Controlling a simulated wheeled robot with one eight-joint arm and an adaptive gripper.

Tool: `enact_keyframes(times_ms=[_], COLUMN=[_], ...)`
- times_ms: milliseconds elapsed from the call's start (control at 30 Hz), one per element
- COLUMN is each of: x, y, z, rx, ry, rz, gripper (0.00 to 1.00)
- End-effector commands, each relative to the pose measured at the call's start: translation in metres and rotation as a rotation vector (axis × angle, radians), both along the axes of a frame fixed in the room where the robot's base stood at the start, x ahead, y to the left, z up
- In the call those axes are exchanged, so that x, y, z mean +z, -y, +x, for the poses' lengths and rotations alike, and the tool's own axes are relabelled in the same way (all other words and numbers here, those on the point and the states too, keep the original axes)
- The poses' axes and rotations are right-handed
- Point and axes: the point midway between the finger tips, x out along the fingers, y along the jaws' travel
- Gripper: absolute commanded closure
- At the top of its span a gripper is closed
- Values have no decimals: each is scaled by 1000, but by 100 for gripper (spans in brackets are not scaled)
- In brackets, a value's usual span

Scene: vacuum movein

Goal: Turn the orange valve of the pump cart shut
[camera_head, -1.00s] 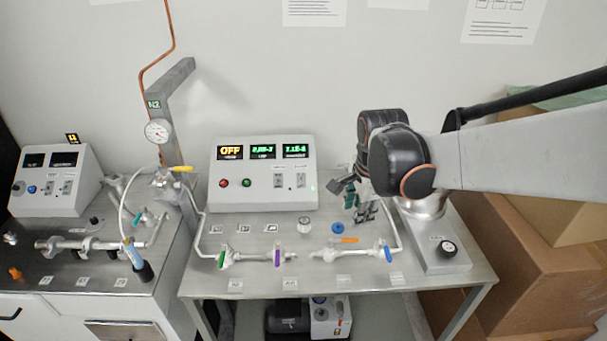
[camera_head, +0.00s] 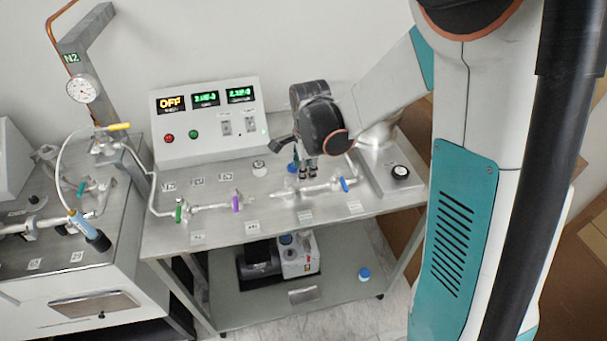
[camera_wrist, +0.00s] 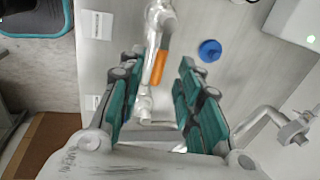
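The orange valve (camera_wrist: 159,67) shows in the wrist view as a short orange handle on a clear tube of the pump cart. The handle lies roughly along the tube. My gripper (camera_wrist: 156,82) is open, with its teal fingers on both sides of the handle and tube. I see a gap on each side. In the head view my gripper (camera_head: 307,172) points down over the right part of the cart top (camera_head: 275,226) and hides the orange handle.
On the same line are a green valve (camera_head: 179,213), a purple valve (camera_head: 236,202) and a blue valve (camera_head: 344,184). A control box (camera_head: 208,122) stands behind, reading OFF. A blue cap (camera_wrist: 210,50) lies right of the fingers in the wrist view. A black knob (camera_head: 400,172) is at the right.

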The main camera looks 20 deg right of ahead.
Motion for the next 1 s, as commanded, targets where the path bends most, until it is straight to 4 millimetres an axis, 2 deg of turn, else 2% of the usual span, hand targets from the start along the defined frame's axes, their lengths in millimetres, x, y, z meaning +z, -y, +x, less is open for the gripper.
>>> enact_keyframes(times_ms=[33,200,567,700,733,1000], x=[-9,-23,-26,-26,-26,-26], y=[0,1,1,1,1,1], z=[2,4,5,5,5,5], rx=[0,0,0,0,0,-4], ry=[0,0,0,0,0,0], rz=[0,0,0,0,0,0], gripper=[68,68,68,97,100,100])
